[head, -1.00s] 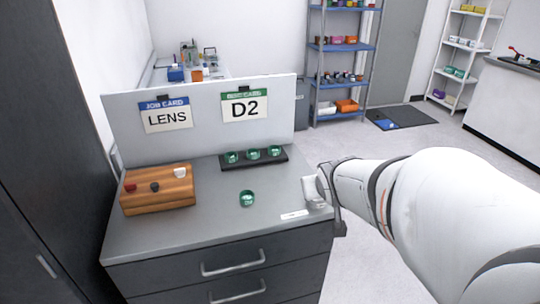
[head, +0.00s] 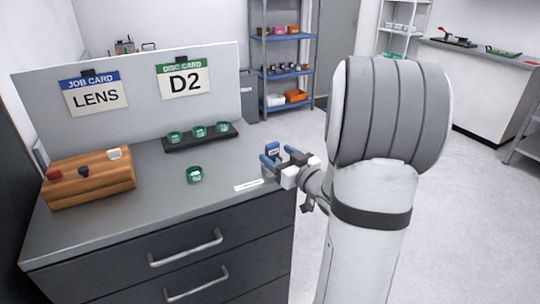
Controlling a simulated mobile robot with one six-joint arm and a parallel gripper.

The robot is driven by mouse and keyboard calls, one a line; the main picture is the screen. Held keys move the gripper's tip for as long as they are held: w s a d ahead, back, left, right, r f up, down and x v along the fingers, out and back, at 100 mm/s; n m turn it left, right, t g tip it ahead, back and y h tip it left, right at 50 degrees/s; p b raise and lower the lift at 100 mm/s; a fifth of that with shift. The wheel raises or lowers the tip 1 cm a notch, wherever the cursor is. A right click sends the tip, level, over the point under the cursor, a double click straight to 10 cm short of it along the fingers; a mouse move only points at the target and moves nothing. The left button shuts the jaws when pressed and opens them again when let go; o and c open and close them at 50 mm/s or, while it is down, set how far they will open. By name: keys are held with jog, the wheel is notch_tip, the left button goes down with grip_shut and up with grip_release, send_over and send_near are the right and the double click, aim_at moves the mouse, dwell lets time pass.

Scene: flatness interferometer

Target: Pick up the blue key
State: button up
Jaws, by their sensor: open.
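My gripper (head: 270,158) is open at the right edge of the grey bench top (head: 150,225), in front of my white arm. Blue parts show at its fingertips; I cannot tell whether they are all finger or partly a key. No blue key is clearly seen elsewhere. A wooden block (head: 100,190) at the left of the bench holds a red piece (head: 54,174), a black piece (head: 84,172) and a white piece (head: 115,153).
A green disc (head: 195,174) lies on the bench. A black rack (head: 180,146) behind it holds 3 green discs. A white label (head: 248,185) lies near the gripper. A panel (head: 130,120) with LENS and D2 cards stands behind. My arm hides much of the right side.

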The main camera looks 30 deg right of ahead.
aim_at(274, 151)
jog(key=w, duration=0.5)
jog(key=shift+w+a, duration=0.2)
jog(key=shift+a, duration=0.15)
jog(key=c, duration=1.2)
